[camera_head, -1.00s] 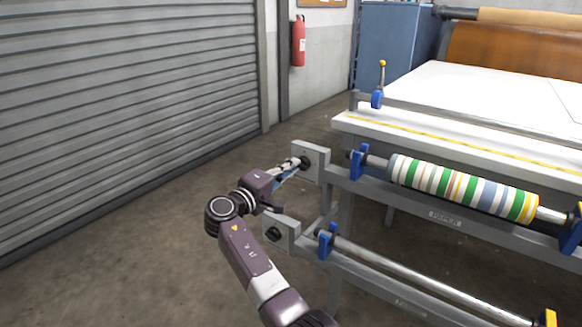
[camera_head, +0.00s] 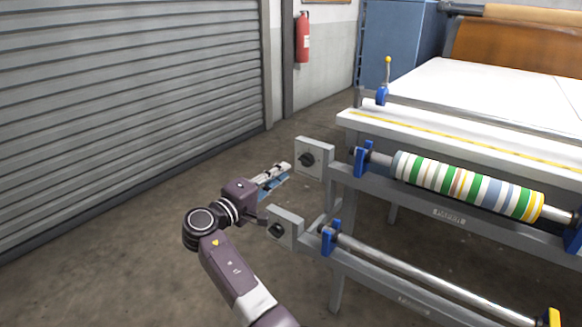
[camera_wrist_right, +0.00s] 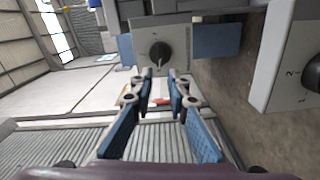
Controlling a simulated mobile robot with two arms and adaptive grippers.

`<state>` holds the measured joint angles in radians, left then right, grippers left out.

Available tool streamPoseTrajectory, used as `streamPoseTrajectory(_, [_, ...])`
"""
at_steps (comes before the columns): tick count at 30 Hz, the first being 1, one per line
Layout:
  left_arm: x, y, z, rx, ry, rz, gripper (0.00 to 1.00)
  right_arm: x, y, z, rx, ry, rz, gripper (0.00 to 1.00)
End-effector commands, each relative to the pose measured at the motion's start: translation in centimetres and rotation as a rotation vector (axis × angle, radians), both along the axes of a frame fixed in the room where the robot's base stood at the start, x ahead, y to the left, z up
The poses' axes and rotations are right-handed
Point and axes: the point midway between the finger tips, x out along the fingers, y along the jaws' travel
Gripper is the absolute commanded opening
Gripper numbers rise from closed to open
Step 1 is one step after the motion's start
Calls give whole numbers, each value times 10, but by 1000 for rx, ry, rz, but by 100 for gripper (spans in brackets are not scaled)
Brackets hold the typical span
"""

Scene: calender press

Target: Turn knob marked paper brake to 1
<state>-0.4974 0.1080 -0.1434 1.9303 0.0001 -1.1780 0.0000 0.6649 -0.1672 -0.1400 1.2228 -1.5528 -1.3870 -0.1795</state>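The upper knob (camera_head: 307,159) is a black dial on a light grey plate at the end of the rail labelled "PAPER". It also shows in the right wrist view (camera_wrist_right: 160,53), with its pointer towards the picture's bottom; the print beside it is too small to read. A second black knob (camera_head: 277,230) sits on the lower plate; a knob with the numerals 1 and 2 shows at the right edge of the wrist view (camera_wrist_right: 312,72). My right gripper (camera_head: 287,171) is open and empty, just left of the upper knob and apart from it. My left gripper is out of view.
The striped paper roll (camera_head: 470,185) lies in blue brackets right of the upper plate. A bare metal roller (camera_head: 430,275) runs below it. The white press table (camera_head: 480,100) stands behind. The concrete floor (camera_head: 130,240) left of the plates is clear up to the shutter (camera_head: 130,80).

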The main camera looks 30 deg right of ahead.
Motion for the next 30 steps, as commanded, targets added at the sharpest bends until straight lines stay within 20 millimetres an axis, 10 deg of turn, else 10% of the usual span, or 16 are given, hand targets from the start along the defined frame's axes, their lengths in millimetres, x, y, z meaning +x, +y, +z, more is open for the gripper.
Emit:
streamPoseTrajectory(10, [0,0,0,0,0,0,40,-19,46,0,0,1,0,15])
streamPoseTrajectory(30, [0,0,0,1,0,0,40,-20,49,0,-1,1,0,15])
